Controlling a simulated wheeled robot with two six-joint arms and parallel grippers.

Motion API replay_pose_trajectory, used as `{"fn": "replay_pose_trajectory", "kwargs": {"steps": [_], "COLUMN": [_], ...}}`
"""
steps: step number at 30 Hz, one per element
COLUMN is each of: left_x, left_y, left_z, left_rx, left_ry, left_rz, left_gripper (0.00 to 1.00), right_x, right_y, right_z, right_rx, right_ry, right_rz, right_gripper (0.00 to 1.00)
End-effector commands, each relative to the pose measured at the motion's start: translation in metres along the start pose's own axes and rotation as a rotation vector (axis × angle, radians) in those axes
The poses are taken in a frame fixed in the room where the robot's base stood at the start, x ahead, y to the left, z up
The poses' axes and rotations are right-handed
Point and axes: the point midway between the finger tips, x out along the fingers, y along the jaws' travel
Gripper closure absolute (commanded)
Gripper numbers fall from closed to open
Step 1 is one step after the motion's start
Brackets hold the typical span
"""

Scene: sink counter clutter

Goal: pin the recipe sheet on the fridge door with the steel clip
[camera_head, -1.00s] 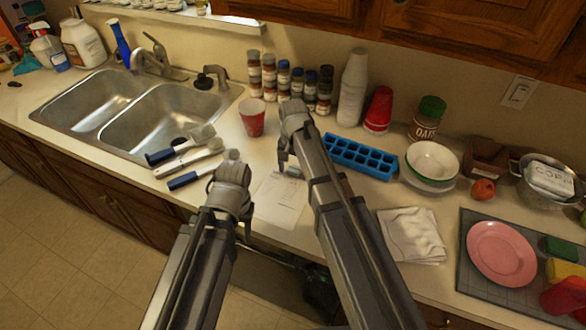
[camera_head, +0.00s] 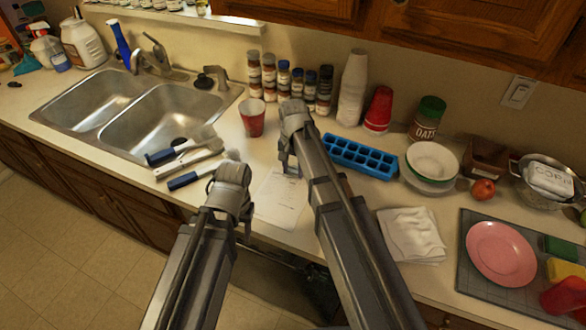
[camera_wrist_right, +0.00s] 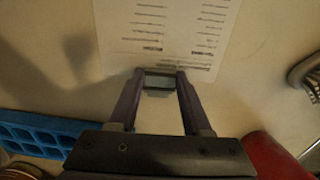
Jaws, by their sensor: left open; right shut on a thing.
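The white recipe sheet (camera_head: 281,203) with printed lines lies flat near the counter's front edge, between my arms. Its printed end also shows in the right wrist view (camera_wrist_right: 172,30). My right gripper (camera_head: 288,168) is at the sheet's far edge, shut on a small grey steel clip (camera_wrist_right: 158,82). The clip is at the sheet's edge in the wrist view; I cannot tell whether it touches the paper. My left gripper (camera_head: 243,222) is open beside the sheet's left side, its fingers partly hidden by its own wrist. I cannot make out the fridge door.
A blue ice tray (camera_head: 360,157) is right of my right gripper, and a red cup (camera_head: 252,118) stands behind. Blue-handled brushes (camera_head: 190,178) lie left, beside the sink (camera_head: 165,115). A folded white cloth (camera_head: 411,236) lies right of my right arm.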

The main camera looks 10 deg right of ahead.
Motion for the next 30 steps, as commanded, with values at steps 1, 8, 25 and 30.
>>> {"fn": "replay_pose_trajectory", "kwargs": {"steps": [1, 8, 25, 30], "left_x": [0.000, 0.000, -0.012, -0.019], "left_y": [0.000, 0.000, -0.001, -0.002], "left_z": [0.000, 0.000, 0.001, 0.001], "left_rx": [0.000, 0.000, 0.000, 0.000], "left_ry": [0.000, 0.000, 0.000, 0.000], "left_rz": [0.000, 0.000, 0.000, 0.000], "left_gripper": [0.50, 0.50, 0.50, 0.50], "right_x": [0.000, 0.000, -0.012, -0.019], "right_y": [0.000, 0.000, 0.000, 0.000], "right_z": [0.000, 0.000, 0.000, 0.000], "right_rx": [0.000, 0.000, 0.000, 0.000], "right_ry": [0.000, 0.000, 0.000, 0.000], "right_rz": [0.000, 0.000, 0.000, 0.000], "right_gripper": [1.00, 1.00, 1.00, 1.00]}}
